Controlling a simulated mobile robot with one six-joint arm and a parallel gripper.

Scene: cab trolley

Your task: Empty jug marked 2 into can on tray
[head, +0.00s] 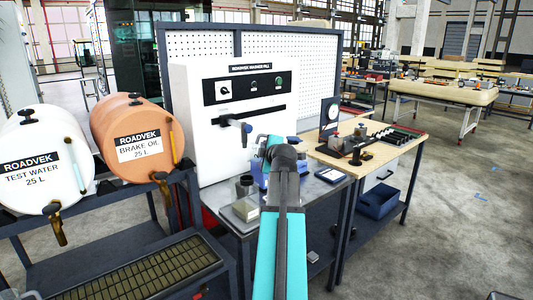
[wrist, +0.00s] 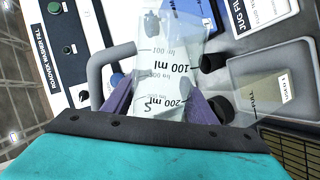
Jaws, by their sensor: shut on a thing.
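My gripper (wrist: 158,98) has its two purple fingers closed on a clear jug (wrist: 168,60) in the wrist view. The jug has printed lines for 100 ml and 200 ml and a large dark mark near the fingers, partly cut off. A grey curved handle-like piece (wrist: 95,75) shows at its left. In the head view my own arm covers most of the gripper and jug.
The white washer-fill machine (head: 235,120) stands behind the bench, with a dark nozzle (head: 228,121) sticking out. Test water (head: 38,160) and brake oil (head: 130,130) drums stand at left. A wooden table (head: 385,155) is at right.

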